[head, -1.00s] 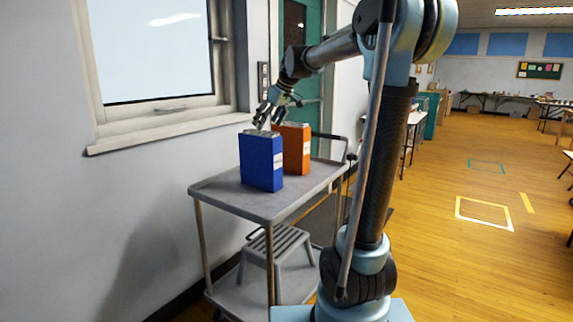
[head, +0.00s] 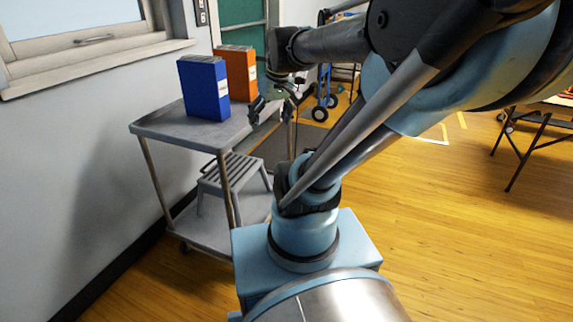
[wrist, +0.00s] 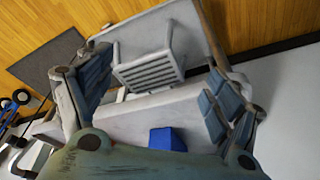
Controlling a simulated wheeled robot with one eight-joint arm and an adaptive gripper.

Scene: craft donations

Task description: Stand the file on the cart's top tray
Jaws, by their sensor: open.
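A blue file (head: 204,88) stands upright on the cart's grey top tray (head: 170,127). An orange file (head: 238,70) stands upright just behind it to the right. My gripper (head: 273,108) is open and empty, apart from both files, by the tray's right edge in the head view. In the wrist view my open fingers (wrist: 160,80) spread over the cart, with part of the blue file (wrist: 167,139) between them near the bottom. I cannot make out the orange file in the wrist view.
A grey step stool (head: 236,175) stands on the cart's lower shelf (head: 205,233). The wall and window sill (head: 100,65) border the cart on the left.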

